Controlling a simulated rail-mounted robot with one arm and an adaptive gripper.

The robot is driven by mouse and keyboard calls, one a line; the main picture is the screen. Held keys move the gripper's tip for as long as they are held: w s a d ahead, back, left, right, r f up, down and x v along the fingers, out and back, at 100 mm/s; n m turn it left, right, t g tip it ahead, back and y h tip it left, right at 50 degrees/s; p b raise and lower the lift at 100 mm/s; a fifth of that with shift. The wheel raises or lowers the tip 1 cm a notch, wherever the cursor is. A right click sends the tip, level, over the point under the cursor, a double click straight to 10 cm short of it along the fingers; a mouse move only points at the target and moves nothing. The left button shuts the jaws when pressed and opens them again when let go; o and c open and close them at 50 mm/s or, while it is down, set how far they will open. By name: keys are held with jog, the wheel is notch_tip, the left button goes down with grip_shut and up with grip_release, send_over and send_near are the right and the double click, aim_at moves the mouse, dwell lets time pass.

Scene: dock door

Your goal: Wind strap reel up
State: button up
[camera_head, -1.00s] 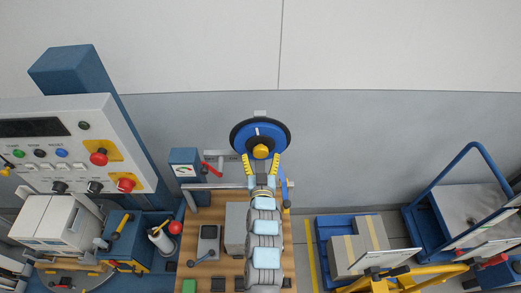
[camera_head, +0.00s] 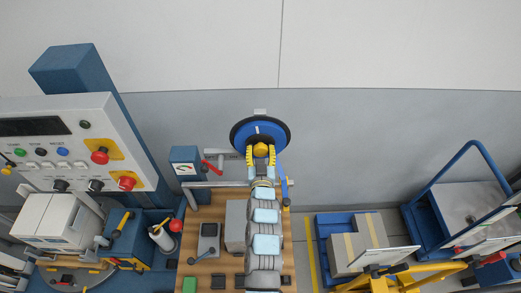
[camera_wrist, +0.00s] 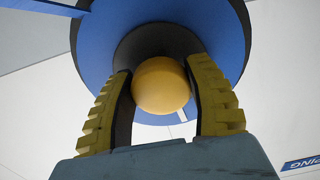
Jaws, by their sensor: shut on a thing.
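The strap reel (camera_head: 244,132) is a blue disc with a black rim, mounted on the grey wall. A yellow round knob (camera_head: 260,149) sits at its lower front, and a short white mark shows above the knob. My gripper (camera_head: 260,153) reaches up from below with its yellow ribbed fingers on both sides of the knob. In the wrist view the knob (camera_wrist: 161,85) lies between the two fingers, in front of a dark round hub and the blue disc (camera_wrist: 225,35). My gripper is shut on the knob. A blue strap (camera_head: 284,185) hangs at the right of the reel.
A wooden bench (camera_head: 205,270) with a grey box and small items lies below. A red-handled lever (camera_head: 212,168) is close at left. A control panel (camera_head: 75,145) stands further left. A blue pallet with boxes (camera_head: 355,243) and a cart are at right.

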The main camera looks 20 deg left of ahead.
jog(key=shift+f+m+b, duration=0.1)
jog(key=shift+m+b, duration=0.3)
jog(key=shift+b, duration=1.05)
jog(key=shift+m+b, duration=0.35)
jog(key=shift+m, duration=0.05)
jog(key=o, duration=1.3)
jog(key=shift+c, duration=0.2)
jog(key=shift+s+d+r, duration=0.2)
jog(key=shift+s, duration=0.35)
jog(key=v, duration=1)
jog(key=shift+s+d, duration=0.2)
jog(key=shift+s, duration=0.15)
